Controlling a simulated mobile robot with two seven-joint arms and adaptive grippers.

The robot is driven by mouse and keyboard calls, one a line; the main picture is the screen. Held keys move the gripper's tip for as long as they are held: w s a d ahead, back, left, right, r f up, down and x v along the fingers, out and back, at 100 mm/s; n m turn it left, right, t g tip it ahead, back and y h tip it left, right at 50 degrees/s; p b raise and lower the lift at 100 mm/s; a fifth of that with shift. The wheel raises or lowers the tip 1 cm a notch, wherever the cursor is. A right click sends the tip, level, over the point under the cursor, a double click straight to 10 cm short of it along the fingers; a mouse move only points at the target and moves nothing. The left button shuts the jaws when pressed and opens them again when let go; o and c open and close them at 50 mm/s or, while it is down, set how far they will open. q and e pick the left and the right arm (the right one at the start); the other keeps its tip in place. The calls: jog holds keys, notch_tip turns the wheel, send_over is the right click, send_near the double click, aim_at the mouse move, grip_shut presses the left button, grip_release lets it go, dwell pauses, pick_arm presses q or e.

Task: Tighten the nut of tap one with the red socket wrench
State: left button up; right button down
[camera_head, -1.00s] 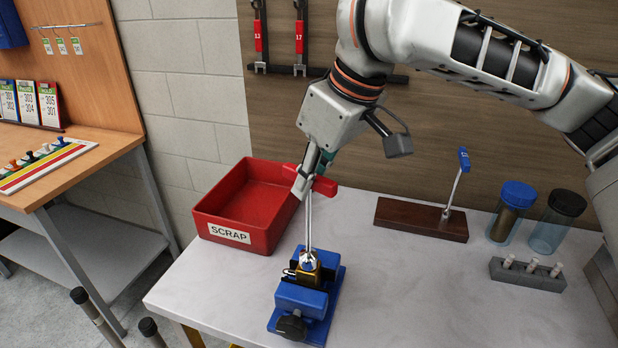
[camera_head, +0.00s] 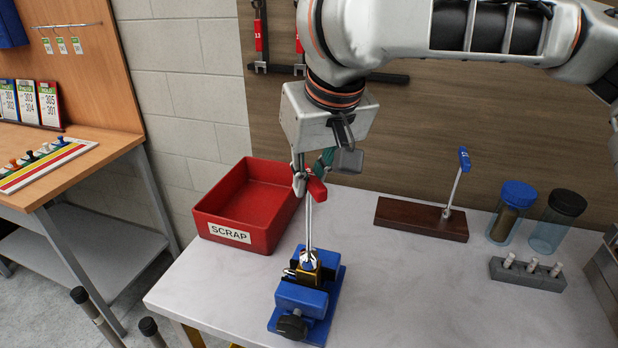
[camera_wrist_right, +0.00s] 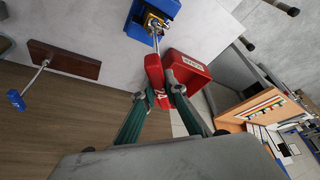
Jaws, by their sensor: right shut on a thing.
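The red socket wrench has a red T-shaped handle (camera_head: 317,189) and a thin steel shaft (camera_head: 309,222). It stands nearly upright, its lower end on the fitting in the blue vise (camera_head: 302,300). That fitting (camera_head: 310,273), brass-coloured, is clamped in the vise jaws; the wrench socket hides its nut. My right gripper (camera_head: 307,184) is shut on the wrench handle. In the right wrist view the red handle (camera_wrist_right: 154,76) lies between the fingers, with the blue vise (camera_wrist_right: 158,13) beyond. I cannot read a tap number. My left gripper is not in view.
A red SCRAP bin (camera_head: 229,236) stands just left of the wrench. A blue-handled wrench (camera_head: 457,180) stands on a wooden block (camera_head: 410,222) to the right. Two lidded jars and a grey holder (camera_head: 527,274) are farther right. The bench between vise and holder is clear.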

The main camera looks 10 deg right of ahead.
jog(key=shift+r+m, duration=0.1)
jog(key=shift+m, duration=0.2)
jog(key=m+h, duration=0.1)
jog(key=m, duration=0.2)
jog(key=shift+w+r+h, duration=0.1)
jog(key=shift+h, duration=0.2)
jog(key=shift+m+h, duration=0.3)
jog(key=shift+m, duration=0.8)
jog(key=m+h, duration=0.1)
jog(key=m, duration=0.1)
jog(key=shift+m+g, duration=0.3)
jog(key=m+h, duration=0.1)
jog(key=m, duration=0.2)
jog(key=shift+g, duration=0.4)
